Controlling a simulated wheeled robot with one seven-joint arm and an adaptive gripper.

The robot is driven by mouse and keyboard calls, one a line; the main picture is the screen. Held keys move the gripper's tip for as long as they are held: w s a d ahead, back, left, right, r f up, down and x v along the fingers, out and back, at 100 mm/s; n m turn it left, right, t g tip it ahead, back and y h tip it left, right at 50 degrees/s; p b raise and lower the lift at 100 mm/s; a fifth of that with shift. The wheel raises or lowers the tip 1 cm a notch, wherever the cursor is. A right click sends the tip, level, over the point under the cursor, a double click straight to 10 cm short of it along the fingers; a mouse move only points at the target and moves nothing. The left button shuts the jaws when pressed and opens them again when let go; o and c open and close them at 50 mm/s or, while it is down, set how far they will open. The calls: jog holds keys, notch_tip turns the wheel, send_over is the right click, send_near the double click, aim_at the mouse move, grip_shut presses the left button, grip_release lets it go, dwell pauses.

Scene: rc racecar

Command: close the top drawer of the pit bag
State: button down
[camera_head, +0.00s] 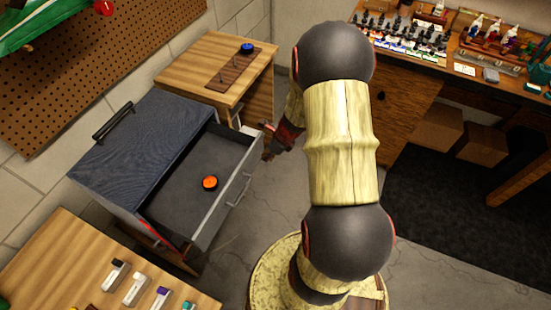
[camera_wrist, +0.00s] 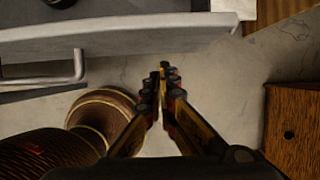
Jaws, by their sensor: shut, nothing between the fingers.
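The pit bag (camera_head: 130,150) is a dark blue-grey box with a black handle on its lid. Its top drawer (camera_head: 185,200) is pulled out to the right, and a small orange round object (camera_head: 210,183) lies inside. The drawer's pale front with its bar handle shows at the top left of the wrist view (camera_wrist: 120,38). My gripper (camera_head: 267,141) is by the far end of the drawer front, partly hidden behind my arm in the head view. In the wrist view my gripper (camera_wrist: 164,78) has its fingers together and empty, outside the drawer front; contact is not visible.
A wooden side table (camera_head: 200,65) with a blue-topped item stands behind the bag. A wooden bench (camera_head: 70,265) with small bottles is at the lower left. A workbench (camera_head: 460,70) with paints and tools stands at the right. Bare concrete floor (camera_head: 225,270) lies before the drawer.

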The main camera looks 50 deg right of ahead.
jog(key=shift+w+a, duration=0.25)
jog(key=shift+w, duration=0.4)
jog(key=shift+w+a, duration=0.1)
jog(key=shift+w, duration=0.05)
jog(key=w+a+p, duration=0.2)
jog(key=w+p, duration=0.1)
jog(key=w, duration=0.3)
jog(key=w+a+p, duration=0.3)
jog(key=w+p, duration=0.1)
jog(key=w, duration=0.3)
jog(key=w+a+p, duration=0.2)
jog(key=w+p, duration=0.2)
jog(key=w, duration=0.3)
jog(key=shift+w+a, duration=0.15)
jog(key=shift+w, duration=0.05)
jog(key=shift+r, duration=0.1)
